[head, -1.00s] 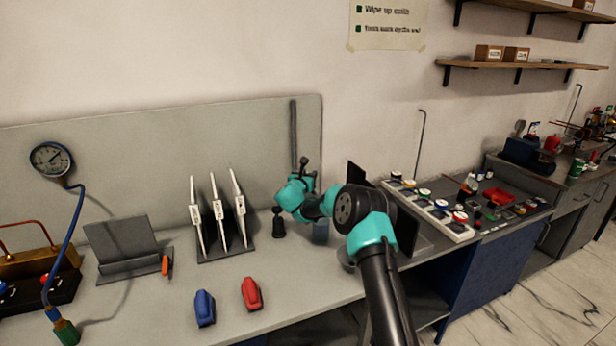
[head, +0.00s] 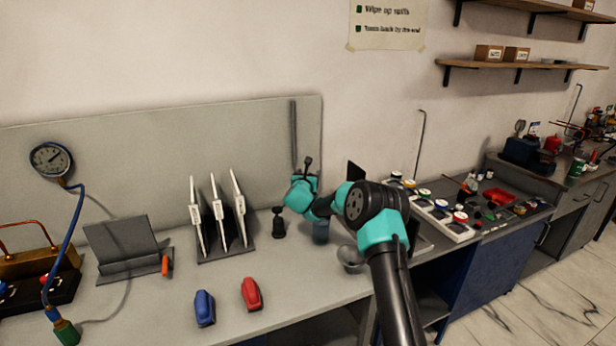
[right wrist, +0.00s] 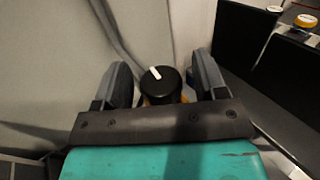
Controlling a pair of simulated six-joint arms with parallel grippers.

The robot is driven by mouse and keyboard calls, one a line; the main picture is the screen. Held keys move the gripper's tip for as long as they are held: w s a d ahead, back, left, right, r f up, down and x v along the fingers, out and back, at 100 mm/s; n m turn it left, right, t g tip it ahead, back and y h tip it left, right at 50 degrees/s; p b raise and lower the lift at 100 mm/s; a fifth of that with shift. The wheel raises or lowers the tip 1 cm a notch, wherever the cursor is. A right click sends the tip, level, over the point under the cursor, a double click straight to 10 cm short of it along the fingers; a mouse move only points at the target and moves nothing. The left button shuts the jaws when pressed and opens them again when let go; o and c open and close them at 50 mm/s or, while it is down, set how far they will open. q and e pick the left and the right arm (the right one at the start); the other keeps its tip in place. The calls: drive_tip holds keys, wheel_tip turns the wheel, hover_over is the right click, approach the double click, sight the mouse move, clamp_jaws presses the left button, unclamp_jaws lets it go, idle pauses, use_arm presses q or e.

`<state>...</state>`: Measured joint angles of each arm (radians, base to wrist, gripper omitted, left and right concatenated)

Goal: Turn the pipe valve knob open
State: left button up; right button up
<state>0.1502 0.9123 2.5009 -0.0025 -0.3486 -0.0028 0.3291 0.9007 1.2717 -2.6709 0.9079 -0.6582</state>
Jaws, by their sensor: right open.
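The valve knob (right wrist: 161,85) is black with a white pointer mark, and a bit of brass or orange shows under it in the right wrist view. The mark points up and slightly left. My right gripper (right wrist: 161,80) is open, one finger on each side of the knob, with a narrow gap on both sides. In the head view my teal right wrist reaches toward the grey back panel, and I cannot make out the knob or fingertips there. My left gripper is not in view.
A grey back panel (head: 120,150) stands behind the bench. Left of my right arm are a dark rack (head: 236,246) of white tools, a red object (head: 252,294) and a blue one (head: 204,308). A tray of jars (head: 437,212) stands to the right.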

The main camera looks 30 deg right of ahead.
drive_tip(key=shift+s, duration=0.1)
drive_tip(key=v, duration=1.7)
drive_tip(key=shift+a, duration=0.2)
drive_tip(key=shift+d, duration=0.1)
